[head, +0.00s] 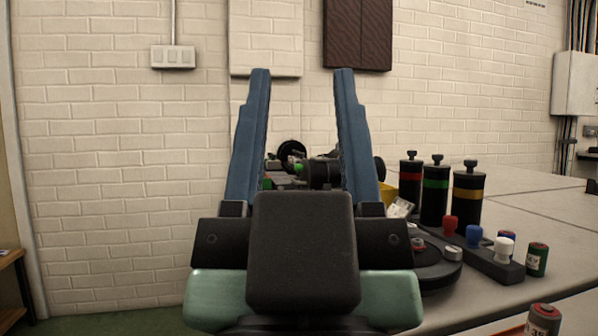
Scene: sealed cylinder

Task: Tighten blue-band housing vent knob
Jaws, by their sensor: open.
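My gripper (302,74) points away from me, its two long blue fingers wide apart with nothing held between them. I cannot make out a blue-band housing. Dark round objects (325,173) show between and behind the fingers, partly covered by them, and I cannot tell what they are.
A dark rack (492,262) holds red, blue and white knob-like pieces. A round black base (436,272) lies beside it, partly hidden by my gripper. A green can (537,259) and a red-topped can (544,320) stand at the right. The table (545,215) is clear behind them.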

